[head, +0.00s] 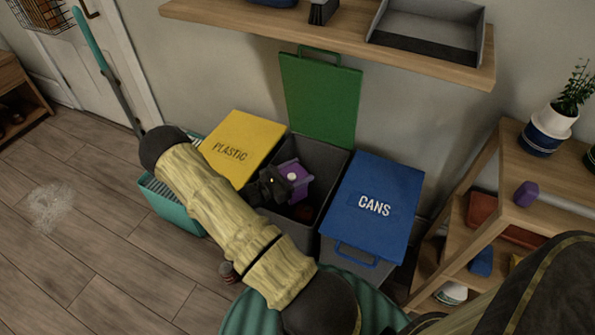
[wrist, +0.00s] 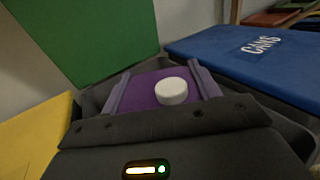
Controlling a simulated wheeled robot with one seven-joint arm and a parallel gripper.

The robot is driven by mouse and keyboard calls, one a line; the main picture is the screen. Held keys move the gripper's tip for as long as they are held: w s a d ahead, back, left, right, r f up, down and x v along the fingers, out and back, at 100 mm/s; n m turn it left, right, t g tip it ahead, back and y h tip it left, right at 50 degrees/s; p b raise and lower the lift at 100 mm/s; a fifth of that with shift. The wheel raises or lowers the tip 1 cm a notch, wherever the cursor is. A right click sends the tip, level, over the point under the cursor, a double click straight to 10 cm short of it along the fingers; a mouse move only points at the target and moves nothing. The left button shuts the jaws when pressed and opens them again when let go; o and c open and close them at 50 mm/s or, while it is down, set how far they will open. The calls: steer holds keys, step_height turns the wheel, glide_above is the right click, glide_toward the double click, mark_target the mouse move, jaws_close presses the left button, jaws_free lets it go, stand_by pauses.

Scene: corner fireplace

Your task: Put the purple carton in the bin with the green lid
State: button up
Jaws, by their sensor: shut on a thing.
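The purple carton (head: 293,174) with a white round cap is held in my gripper (head: 272,188), over the open mouth of the bin with the green lid. In the wrist view the carton (wrist: 149,90) sits between the jaws, its cap facing the camera. The green lid (head: 320,100) stands raised against the wall. The grey bin (head: 318,146) below it is open, and something reddish and dark shows inside. The green lid also shows in the wrist view (wrist: 90,35). How far the carton is below the rim is hard to tell.
The yellow PLASTIC lid (head: 240,145) is shut on the left, and the blue CANS lid (head: 375,195) is shut on the right. A wooden shelf (head: 340,45) hangs above. A wooden shelf unit (head: 545,215) stands at right. A teal bucket (head: 178,210) stands left.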

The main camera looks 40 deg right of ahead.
steer(key=o, duration=1.3)
steer(key=w+a+p, duration=0.2)
steer(key=a, duration=1.5)
steer(key=shift+w+a, duration=0.15)
steer(key=shift+r, duration=0.1)
